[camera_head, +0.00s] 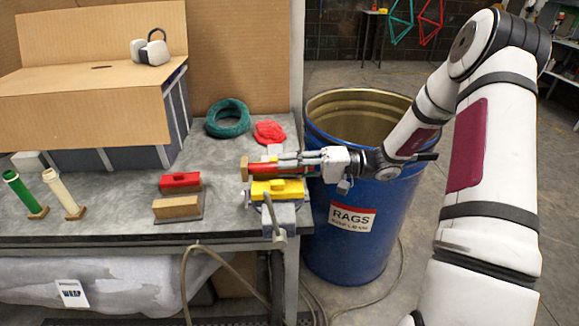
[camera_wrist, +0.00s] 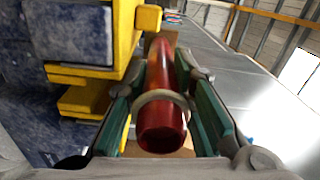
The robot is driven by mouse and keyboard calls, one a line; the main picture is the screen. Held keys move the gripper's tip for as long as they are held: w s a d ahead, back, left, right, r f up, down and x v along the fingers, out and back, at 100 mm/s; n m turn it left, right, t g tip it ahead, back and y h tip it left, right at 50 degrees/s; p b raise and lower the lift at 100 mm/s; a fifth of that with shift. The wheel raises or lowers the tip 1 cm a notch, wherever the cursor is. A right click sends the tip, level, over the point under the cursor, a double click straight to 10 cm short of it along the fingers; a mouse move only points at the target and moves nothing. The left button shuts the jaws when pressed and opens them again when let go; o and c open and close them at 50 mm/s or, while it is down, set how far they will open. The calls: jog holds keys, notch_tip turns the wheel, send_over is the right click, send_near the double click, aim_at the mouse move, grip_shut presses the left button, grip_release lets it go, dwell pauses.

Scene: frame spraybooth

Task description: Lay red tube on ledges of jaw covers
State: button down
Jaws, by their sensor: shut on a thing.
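The red tube (camera_head: 264,169) is in my gripper (camera_head: 283,162), lying roughly level above the bench's right end. In the wrist view, the tube (camera_wrist: 162,118) points away between the two green-padded fingers (camera_wrist: 172,88), with a pale ring around it. A brown block-like end (camera_head: 245,168) shows at its left in the head view. The yellow jaw cover (camera_head: 277,189) sits on the vise (camera_head: 284,214), just in front of the tube. In the wrist view, the yellow cover (camera_wrist: 122,42) with its ledges is left of the tube. I cannot tell whether they touch. The other cover is mostly hidden.
A blue rag drum (camera_head: 360,215) stands right of the bench. A red block (camera_head: 180,181), a tan block (camera_head: 177,207), a green tube (camera_head: 24,193) and a cream tube (camera_head: 62,193) are left.

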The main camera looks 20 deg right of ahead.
jog(key=shift+f+b, duration=0.35)
jog(key=shift+f, duration=0.6)
jog(key=c, duration=1.3)
grip_release()
jog(key=v, duration=1.2)
jog(key=shift+s+r, duration=0.1)
jog(key=shift+s, duration=0.05)
